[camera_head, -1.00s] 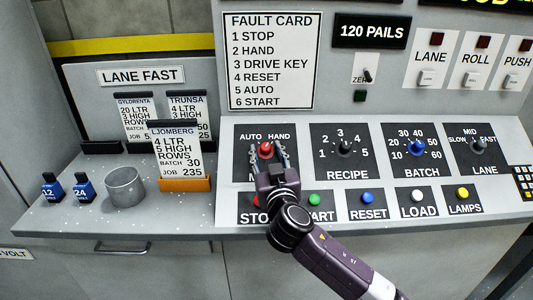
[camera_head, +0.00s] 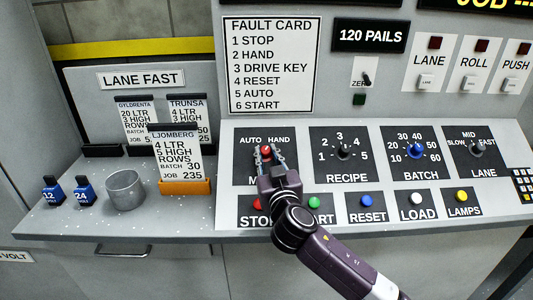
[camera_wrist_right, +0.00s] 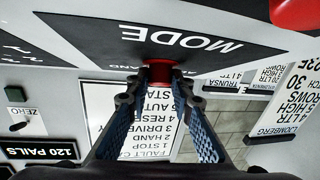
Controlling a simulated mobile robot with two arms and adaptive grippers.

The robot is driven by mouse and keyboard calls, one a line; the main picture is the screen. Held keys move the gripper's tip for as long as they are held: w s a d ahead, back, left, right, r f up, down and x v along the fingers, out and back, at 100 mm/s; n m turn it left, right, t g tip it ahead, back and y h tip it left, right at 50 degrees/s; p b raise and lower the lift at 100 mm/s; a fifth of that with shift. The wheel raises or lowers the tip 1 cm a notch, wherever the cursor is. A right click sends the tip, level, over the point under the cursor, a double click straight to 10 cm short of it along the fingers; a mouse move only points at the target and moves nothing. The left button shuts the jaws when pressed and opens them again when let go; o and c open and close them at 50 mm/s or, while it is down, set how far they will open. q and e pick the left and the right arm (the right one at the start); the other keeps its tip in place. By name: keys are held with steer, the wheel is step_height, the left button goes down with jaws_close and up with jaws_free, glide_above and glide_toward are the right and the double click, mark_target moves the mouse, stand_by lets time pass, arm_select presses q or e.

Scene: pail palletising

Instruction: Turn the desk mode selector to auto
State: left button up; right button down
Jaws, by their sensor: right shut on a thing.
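The mode selector is a red knob (camera_head: 265,151) on the black MODE plate (camera_head: 243,163), below the words AUTO and HAND. My right gripper (camera_head: 269,153) reaches it from the front, with one finger on each side, and is shut on it. In the right wrist view the red knob (camera_wrist_right: 160,73) sits between the two fingertips (camera_wrist_right: 158,80), under the plate with the word MODE (camera_wrist_right: 180,38). Which word the knob points at cannot be told, as the fingers hide part of it. My left gripper is not in view.
The red STOP button (camera_head: 257,203) and green START button (camera_head: 314,202) lie below, close to my right arm. The RECIPE knob (camera_head: 344,152) and BATCH knob (camera_head: 416,150) are to the right. A grey cup (camera_head: 125,190) and job cards (camera_head: 178,154) stand left.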

steer(key=n+g+y+p, duration=0.2)
steer(key=n+p, duration=0.1)
steer(key=p, duration=0.1)
steer(key=r+n+g+y+p, duration=0.1)
steer(key=n+g+y+p, duration=0.1)
steer(key=n+y+p, duration=0.1)
steer(key=d+n+g+y+p, duration=0.1)
steer(key=n+g+y+p, duration=0.1)
steer(key=n+p, duration=0.2)
steer(key=shift+w+d+r+p, duration=0.15)
steer(key=shift+w+p, duration=0.25)
steer(key=shift+p, duration=0.6)
steer(key=shift+n+g+y+p, duration=0.3)
steer(key=shift+n+g+y, duration=0.1)
steer(key=shift+n+g, duration=0.2)
steer(key=shift+w+f+n+g+y, duration=0.1)
steer(key=shift+f+n+g+y, duration=0.2)
steer(key=shift+n+g, duration=0.55)
steer(key=shift+w+f+n+g+b, duration=0.1)
steer(key=shift+n+g+b, duration=0.3)
steer(key=shift+n+g, duration=0.65)
steer(key=shift+n+g+b, duration=0.5)
steer(key=shift+n+g, duration=0.2)
steer(key=c, duration=1.7)
jaws_free()
